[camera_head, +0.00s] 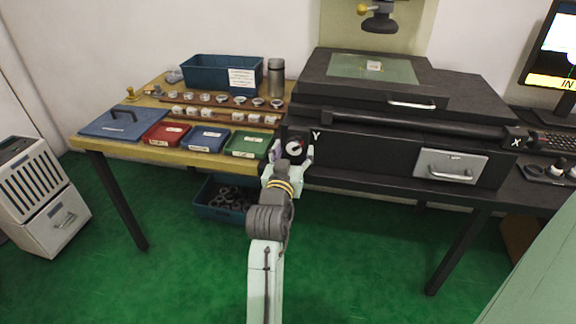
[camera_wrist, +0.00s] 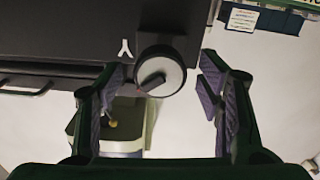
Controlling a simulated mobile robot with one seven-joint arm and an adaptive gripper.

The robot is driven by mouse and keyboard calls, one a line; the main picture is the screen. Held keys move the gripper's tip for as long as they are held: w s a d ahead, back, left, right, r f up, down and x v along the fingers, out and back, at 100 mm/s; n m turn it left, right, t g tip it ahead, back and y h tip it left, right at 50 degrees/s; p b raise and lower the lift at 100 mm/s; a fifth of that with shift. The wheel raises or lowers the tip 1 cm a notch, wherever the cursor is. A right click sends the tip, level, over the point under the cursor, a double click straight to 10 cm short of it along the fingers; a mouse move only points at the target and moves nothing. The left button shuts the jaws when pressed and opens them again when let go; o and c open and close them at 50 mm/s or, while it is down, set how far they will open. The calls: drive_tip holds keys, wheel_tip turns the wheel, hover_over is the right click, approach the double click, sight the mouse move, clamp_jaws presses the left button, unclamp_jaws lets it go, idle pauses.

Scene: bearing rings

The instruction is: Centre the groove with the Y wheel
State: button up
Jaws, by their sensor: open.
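The Y wheel (camera_head: 294,147) is a round knob with a pale face and a dark rim on the front left of the black measuring machine (camera_head: 400,152), beside a white "Y". My gripper (camera_head: 292,160) is open in front of it, one finger on each side. In the wrist view the wheel (camera_wrist: 160,77) shows its dark handle bar and lies between the finger pads, nearer the far ends of my gripper (camera_wrist: 165,100). I see a gap on each side of the wheel. A small pale piece (camera_head: 374,66) lies on the glass stage (camera_head: 350,68); its groove is too small to make out.
The wooden table (camera_head: 85,142) at left holds red (camera_head: 167,134), blue (camera_head: 205,138) and green (camera_head: 246,144) trays and rows of rings. The X wheel (camera_head: 516,138) is at the machine's right, near the monitor (camera_head: 552,50). A blue bin (camera_head: 222,212) stands below.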

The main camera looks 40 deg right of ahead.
drive_tip(key=v, duration=1)
drive_tip(key=shift+s, duration=0.1)
